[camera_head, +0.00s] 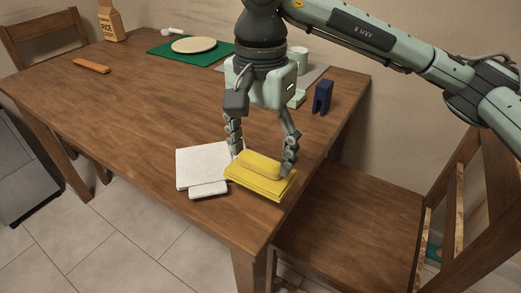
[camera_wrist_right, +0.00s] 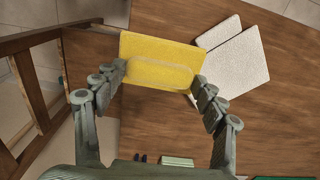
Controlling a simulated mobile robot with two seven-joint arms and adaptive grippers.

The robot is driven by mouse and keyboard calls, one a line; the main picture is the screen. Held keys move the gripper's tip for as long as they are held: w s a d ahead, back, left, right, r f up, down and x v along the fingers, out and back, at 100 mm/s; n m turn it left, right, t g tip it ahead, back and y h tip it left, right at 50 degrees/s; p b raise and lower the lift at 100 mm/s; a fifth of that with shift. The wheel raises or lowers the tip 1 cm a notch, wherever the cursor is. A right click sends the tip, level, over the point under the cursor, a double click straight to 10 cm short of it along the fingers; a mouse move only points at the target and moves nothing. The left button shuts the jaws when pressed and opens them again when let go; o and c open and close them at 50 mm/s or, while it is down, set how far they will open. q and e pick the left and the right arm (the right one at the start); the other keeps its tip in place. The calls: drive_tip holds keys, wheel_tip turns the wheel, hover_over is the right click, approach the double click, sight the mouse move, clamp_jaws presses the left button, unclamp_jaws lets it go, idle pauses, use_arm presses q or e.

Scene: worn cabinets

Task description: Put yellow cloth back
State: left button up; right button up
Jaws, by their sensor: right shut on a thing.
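The yellow cloth (camera_head: 258,186) is a folded stack with a raised roll on top, near the front corner of the wooden table (camera_head: 150,120). In the right wrist view the cloth (camera_wrist_right: 160,50) lies between the fingers. My right gripper (camera_head: 262,160) comes down from above, with its fingers at the two ends of the raised roll, shut on the cloth. A white cloth (camera_head: 203,165) lies just left of the yellow one, also seen in the right wrist view (camera_wrist_right: 235,60). My left gripper is not in view.
A dark blue object (camera_head: 322,97) stands on the table behind the gripper. A green mat (camera_head: 175,50) with a plate (camera_head: 193,45), a carton (camera_head: 110,20) and an orange item (camera_head: 91,66) are farther back. A wooden chair (camera_head: 350,225) stands at the right. The table's middle is clear.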

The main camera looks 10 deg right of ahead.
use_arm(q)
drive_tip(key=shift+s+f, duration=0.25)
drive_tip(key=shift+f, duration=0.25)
use_arm(e)
drive_tip(key=shift+f, duration=0.4)
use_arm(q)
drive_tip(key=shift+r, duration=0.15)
